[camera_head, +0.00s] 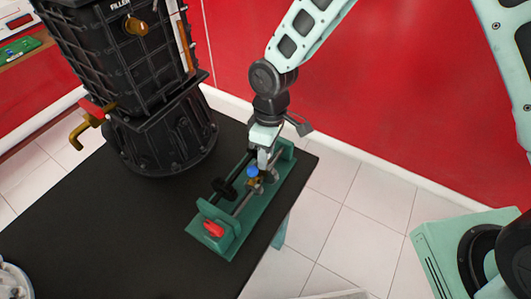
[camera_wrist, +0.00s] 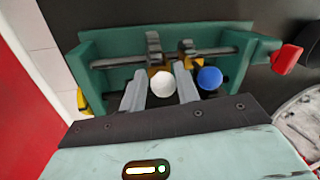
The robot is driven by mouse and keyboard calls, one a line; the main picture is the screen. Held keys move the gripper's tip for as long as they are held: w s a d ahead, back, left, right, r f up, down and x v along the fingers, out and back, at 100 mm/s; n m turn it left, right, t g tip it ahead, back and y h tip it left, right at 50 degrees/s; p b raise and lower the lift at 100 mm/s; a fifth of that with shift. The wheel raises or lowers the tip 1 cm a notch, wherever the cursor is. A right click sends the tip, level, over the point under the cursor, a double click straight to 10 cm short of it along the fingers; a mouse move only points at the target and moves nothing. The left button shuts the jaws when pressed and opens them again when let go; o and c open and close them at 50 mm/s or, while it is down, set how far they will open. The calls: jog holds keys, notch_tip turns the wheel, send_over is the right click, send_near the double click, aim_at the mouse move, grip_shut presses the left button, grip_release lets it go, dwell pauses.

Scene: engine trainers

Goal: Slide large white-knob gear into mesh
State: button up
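The green gear trainer (camera_head: 222,246) stands on the black table, with two parallel shafts. In the wrist view, the white knob (camera_wrist: 162,84) lies between the two fingers of my gripper (camera_wrist: 160,82). The fingers are apart on either side of it; the right finger is very close, and contact is unclear. A blue knob (camera_wrist: 210,77) is just right of the right finger. Dark gears (camera_wrist: 153,46) sit on the shaft behind the knobs, near brass-coloured parts; their teeth contact is unclear. In the head view, my gripper (camera_head: 263,163) reaches down by the blue knob (camera_head: 252,171); the white knob is hidden.
A red handle (camera_head: 213,229) is at the trainer's near end. A black engine (camera_head: 165,130) stands on the table (camera_head: 110,225) to the left. A red wall (camera_head: 400,100) is behind. The trainer is close to the table's right edge.

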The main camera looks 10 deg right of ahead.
aim_at(275, 158)
jog(key=shift+s+a, duration=0.1)
jog(key=shift+s, duration=0.05)
grip_shut()
jog(key=w+d, duration=0.1)
jog(key=w, duration=0.1)
jog(key=w+d, duration=0.2)
jog(key=shift+p, duration=0.4)
jog(key=o, duration=0.7)
grip_release()
jog(key=shift+c, duration=0.2)
jog(key=shift+r, duration=0.1)
notch_tip(275, 158, up, 17)
jog(key=w+d+b, duration=0.1)
jog(key=w+b, duration=0.1)
jog(key=w, duration=0.1)
jog(key=shift+d, duration=0.3)
jog(key=shift+s, duration=0.1)
jog(key=s+d+m+t, duration=0.1)
jog(key=s+d+m, duration=0.1)
jog(key=s, duration=1)
jog(key=s+d+r+m+t, duration=0.1)
jog(key=s+d+m, duration=0.1)
jog(key=s, duration=1)
jog(key=shift+s+d+m, duration=0.2)
jog(key=shift+d+m, duration=0.2)
jog(key=shift+m, duration=0.1)
